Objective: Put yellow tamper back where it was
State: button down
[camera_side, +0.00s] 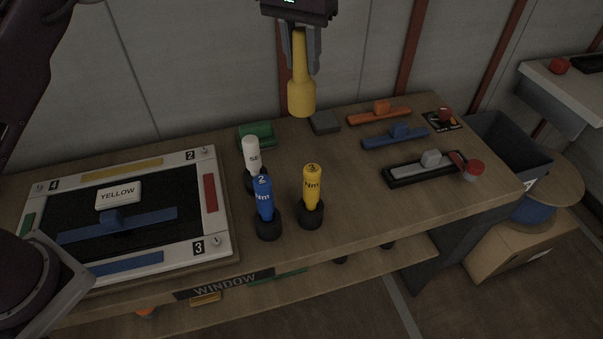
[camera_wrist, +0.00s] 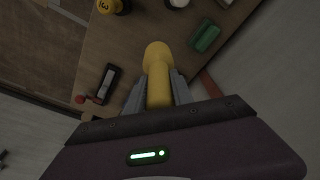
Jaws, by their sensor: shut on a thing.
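The yellow tamper (camera_side: 301,92) hangs upright in my gripper (camera_side: 301,50), wide end down, well above the back of the workbench. My gripper is shut on its narrow upper part. In the wrist view the tamper (camera_wrist: 158,75) sits between the fingers of my gripper (camera_wrist: 157,92), its wide end pointing away from the camera. The tamper touches nothing below it. The pictures do not show clearly which spot on the bench it came from.
Below stand a white bottle (camera_side: 251,153), a blue tool marked 2 (camera_side: 263,197) and a yellow tool marked 3 (camera_side: 312,187). A green block (camera_side: 256,135) and dark grey block (camera_side: 324,122) lie behind. A framed board (camera_side: 210,194) is left; coloured bars (camera_side: 379,116) are right.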

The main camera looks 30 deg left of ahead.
aim_at(297, 87)
notch_tip(297, 87, down, 19)
dwell(0.4)
jog(key=c, duration=1.1)
grip_release()
jog(key=r, duration=0.4)
jog(key=s+r, duration=0.1)
jog(key=r, duration=0.3)
jog(key=s+r, duration=0.1)
jog(key=r, duration=0.3)
